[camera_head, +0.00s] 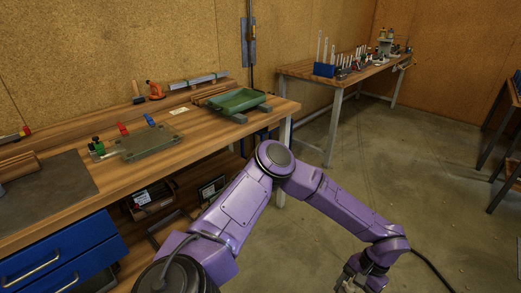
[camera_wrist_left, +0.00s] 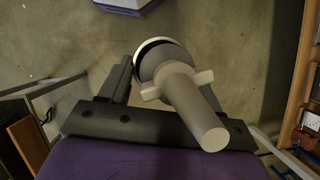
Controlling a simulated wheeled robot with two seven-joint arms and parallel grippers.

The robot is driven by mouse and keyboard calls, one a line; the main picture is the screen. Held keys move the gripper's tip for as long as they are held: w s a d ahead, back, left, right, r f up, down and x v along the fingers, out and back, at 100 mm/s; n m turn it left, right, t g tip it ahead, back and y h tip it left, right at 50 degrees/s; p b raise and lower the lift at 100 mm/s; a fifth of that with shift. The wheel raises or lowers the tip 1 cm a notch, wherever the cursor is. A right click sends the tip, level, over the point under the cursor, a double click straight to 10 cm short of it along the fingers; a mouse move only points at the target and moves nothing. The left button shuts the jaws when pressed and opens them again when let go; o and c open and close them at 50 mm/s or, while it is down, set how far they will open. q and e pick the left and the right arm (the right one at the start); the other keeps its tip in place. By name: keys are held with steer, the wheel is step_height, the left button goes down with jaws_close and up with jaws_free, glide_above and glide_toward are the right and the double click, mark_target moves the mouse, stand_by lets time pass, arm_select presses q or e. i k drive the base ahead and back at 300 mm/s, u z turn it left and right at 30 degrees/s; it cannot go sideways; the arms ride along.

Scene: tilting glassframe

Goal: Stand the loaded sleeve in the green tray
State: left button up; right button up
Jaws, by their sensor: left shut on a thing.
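The green tray (camera_head: 237,100) sits on the far right end of the wooden bench, on dark grey blocks. In the left wrist view, the sleeve (camera_wrist_left: 185,95) is a pale grey-beige cylinder with a wider round end, a dark ring and a side collar. My left gripper (camera_wrist_left: 160,80) is shut on it; the sleeve hides much of one finger. In the head view, my left gripper (camera_head: 365,284) is low at the bottom edge, partly cut off, over the floor and well away from the tray. My right gripper is not in view.
The wooden bench (camera_head: 160,165) also carries a grey-green plate (camera_head: 146,143), small coloured clamps, an orange tool (camera_head: 155,91) and a dark mat (camera_head: 45,190). A second table (camera_head: 340,75) with a blue rack (camera_head: 325,70) stands behind.

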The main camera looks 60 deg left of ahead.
mark_target(233, 103)
steer(key=u, duration=0.4)
steer(key=i, duration=1)
steer(key=u, duration=0.75)
